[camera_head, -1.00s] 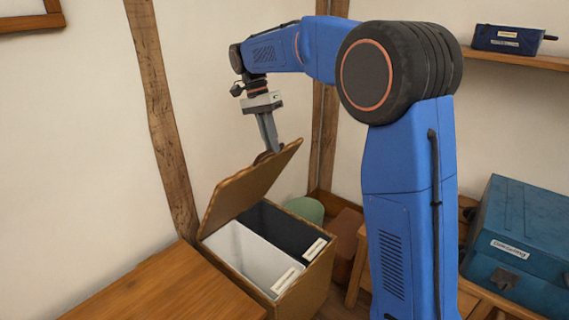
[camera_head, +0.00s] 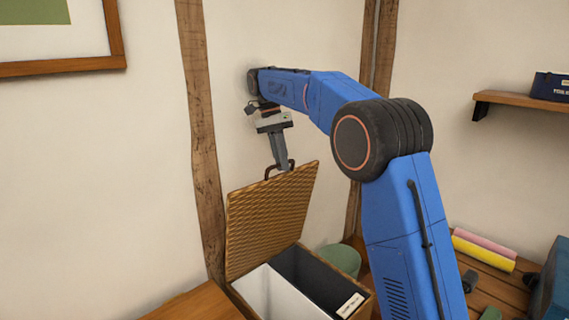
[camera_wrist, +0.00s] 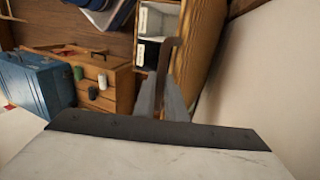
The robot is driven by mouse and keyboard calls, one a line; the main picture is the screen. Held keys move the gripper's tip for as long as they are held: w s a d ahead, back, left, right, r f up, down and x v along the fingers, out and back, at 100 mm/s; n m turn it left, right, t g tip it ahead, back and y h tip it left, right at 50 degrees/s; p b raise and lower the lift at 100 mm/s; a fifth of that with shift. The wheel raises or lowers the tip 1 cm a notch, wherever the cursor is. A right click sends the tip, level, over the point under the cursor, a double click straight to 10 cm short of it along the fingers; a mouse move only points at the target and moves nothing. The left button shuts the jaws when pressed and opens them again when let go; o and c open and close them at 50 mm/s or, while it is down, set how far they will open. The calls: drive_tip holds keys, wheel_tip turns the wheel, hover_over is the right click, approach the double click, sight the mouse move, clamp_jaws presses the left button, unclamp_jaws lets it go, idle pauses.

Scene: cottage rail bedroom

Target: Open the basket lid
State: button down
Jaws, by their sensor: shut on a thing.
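The basket is a woven box with a white compartment (camera_head: 270,292) and a dark compartment (camera_head: 312,277), seen low in the middle of the head view. Its woven lid (camera_head: 268,215) is raised steeply, nearly upright, with the inside of the basket exposed. My gripper (camera_head: 281,165) is shut on the dark curved handle (camera_head: 269,172) at the lid's upper edge. In the wrist view the handle (camera_wrist: 168,60) runs up from between my fingers (camera_wrist: 165,100), and the lid (camera_wrist: 198,60) shows beside it.
A wooden surface (camera_head: 195,304) lies left of the basket, and a wall with a timber post (camera_head: 201,140) stands behind. A green bin (camera_head: 340,259) is at the basket's right. The wrist view shows a wooden drawer unit (camera_wrist: 100,95) and a blue case (camera_wrist: 38,82).

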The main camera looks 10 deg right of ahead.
drive_tip(key=shift+a+f, duration=0.1)
drive_tip(key=shift+f, duration=0.3)
drive_tip(key=c, duration=1.8)
unclamp_jaws()
drive_tip(key=shift+w, duration=0.1)
drive_tip(key=shift+r, duration=0.1)
